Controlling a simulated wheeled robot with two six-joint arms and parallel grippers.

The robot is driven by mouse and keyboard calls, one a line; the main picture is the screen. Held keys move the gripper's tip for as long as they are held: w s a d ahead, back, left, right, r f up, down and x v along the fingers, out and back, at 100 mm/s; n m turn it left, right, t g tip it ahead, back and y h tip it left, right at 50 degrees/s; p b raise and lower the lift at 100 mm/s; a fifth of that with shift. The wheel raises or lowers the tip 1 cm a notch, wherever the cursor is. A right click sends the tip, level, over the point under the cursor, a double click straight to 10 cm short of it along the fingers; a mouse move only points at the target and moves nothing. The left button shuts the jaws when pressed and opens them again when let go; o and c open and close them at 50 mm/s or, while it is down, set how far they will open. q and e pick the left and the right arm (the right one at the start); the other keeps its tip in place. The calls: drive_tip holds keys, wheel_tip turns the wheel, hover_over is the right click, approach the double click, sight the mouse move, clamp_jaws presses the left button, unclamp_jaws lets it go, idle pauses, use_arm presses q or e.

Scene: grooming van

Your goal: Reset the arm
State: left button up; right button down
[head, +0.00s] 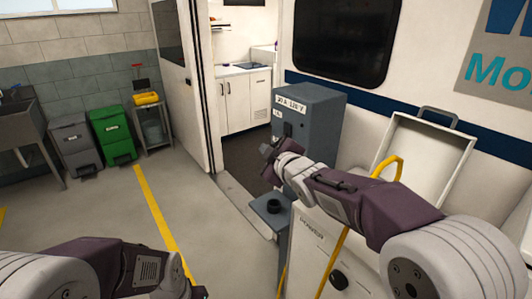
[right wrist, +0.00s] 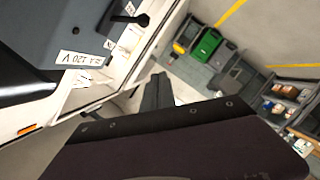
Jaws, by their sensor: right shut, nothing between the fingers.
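My right arm reaches in from the lower right in the head view. My right gripper (head: 268,153) is shut and empty, in front of the grey power box (head: 308,122) labelled 30 A 120 V. I cannot tell whether it touches the box. In the right wrist view, the power box (right wrist: 60,35) is at the upper left, and a dark part of my own arm fills the lower middle. My left arm lies low at the bottom left of the head view. Its gripper end is small and mostly cut off by the bottom edge.
A yellow hose (head: 335,262) hangs by a white cabinet (head: 312,240) under my right arm. An open-lidded case (head: 425,150) stands at right. A grey post (head: 270,212) is below my right gripper. Green bin (head: 112,135), grey bin (head: 75,145) and sink are far left. Middle floor is clear.

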drive_tip(key=s+d+f+m+g+h+p, duration=0.1)
drive_tip(key=s+d+f+m+g+h, duration=0.2)
drive_tip(key=s+d+f, duration=0.45)
drive_tip(key=s+d+f+m+g+h, duration=0.2)
drive_tip(key=s+d+f+m+g, duration=0.25)
drive_tip(key=f, duration=0.65)
drive_tip(key=s+d+f+m+g, duration=0.2)
drive_tip(key=s+f+m, duration=0.1)
drive_tip(key=s, duration=0.6)
drive_tip(key=s+d+f+m+g, duration=0.3)
drive_tip(key=s+f, duration=0.3)
drive_tip(key=s, duration=0.3)
drive_tip(key=shift+d+m+g, duration=0.15)
drive_tip(key=shift+m+g, duration=0.2)
drive_tip(key=shift+m, duration=0.1)
drive_tip(key=shift+w, duration=0.1)
